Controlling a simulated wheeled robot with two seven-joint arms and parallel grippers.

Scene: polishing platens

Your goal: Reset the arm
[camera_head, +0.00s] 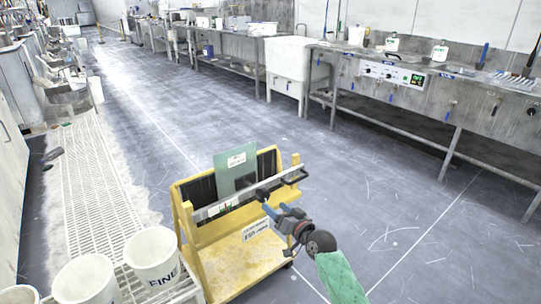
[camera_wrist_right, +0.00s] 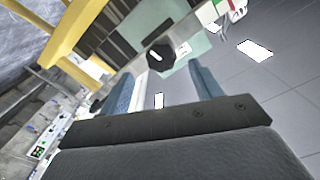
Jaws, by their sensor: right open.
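My right gripper (camera_head: 272,208) reaches in from the lower right on a green-sleeved arm, beside the bar of a yellow cart (camera_head: 245,268). Its two blue fingers stand apart in the right wrist view (camera_wrist_right: 165,88), with nothing held between them. A dark knob (camera_wrist_right: 160,53) on the cart's bar shows beyond the fingertips; I cannot tell whether they touch it. A pale green plate (camera_head: 235,172) stands upright in the cart, behind the metal bar (camera_head: 222,204). My left gripper is not in view.
White buckets (camera_head: 152,257) stand at the lower left beside the cart, by a pale floor grating (camera_head: 88,185). Long steel benches (camera_head: 430,85) line the right and back. The grey floor (camera_head: 370,180) between cart and benches is clear.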

